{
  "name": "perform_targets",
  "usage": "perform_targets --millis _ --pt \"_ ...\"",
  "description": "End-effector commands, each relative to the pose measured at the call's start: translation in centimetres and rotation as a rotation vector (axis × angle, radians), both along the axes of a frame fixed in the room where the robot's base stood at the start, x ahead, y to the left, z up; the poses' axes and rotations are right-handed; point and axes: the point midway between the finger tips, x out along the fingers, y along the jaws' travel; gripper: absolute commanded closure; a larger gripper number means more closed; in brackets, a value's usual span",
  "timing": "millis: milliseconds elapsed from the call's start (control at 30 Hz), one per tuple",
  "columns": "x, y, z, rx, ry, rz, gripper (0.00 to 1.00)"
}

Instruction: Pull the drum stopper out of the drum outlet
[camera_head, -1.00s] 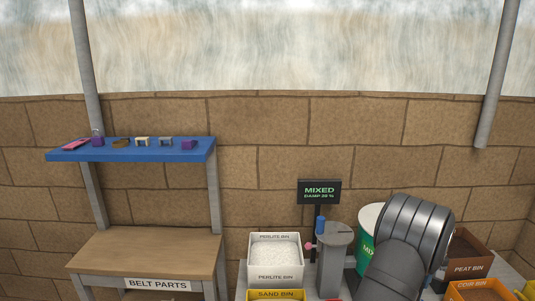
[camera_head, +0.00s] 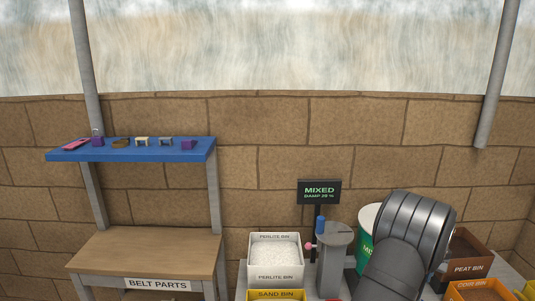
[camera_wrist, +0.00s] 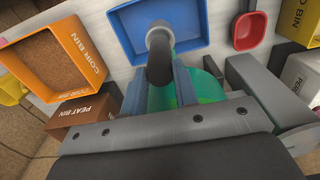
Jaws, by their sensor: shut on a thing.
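In the wrist view my gripper (camera_wrist: 160,88) has two blue fingers closed on a dark, rounded piece (camera_wrist: 160,66), which looks like the drum stopper. A grey round tube end (camera_wrist: 159,32) adjoins this dark piece; I cannot tell whether it is the outlet or part of the stopper. The green drum (camera_wrist: 207,88) shows behind and between the fingers. In the head view the green drum with a pale rim (camera_head: 368,217) is partly hidden by my arm, and the gripper, stopper and outlet are hidden.
A blue tray (camera_wrist: 118,29) lies beyond the fingertips, with a red scoop (camera_wrist: 249,31) at its right. The orange coir bin (camera_wrist: 84,37) and brown peat bin (camera_wrist: 73,112) are at left. The perlite bin (camera_head: 275,278) and a grey post (camera_head: 335,262) stand left of the drum.

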Motion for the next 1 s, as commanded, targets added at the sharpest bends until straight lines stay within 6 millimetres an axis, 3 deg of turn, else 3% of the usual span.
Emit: perform_targets --millis 267,767,1000 --pt "0.0 0.0 0.1 0.0 0.0 0.0 1.0" --pt "0.0 0.0 2.8 0.0 0.0 0.0 1.0" --pt "0.0 0.0 3.0 0.0 0.0 0.0 1.0"
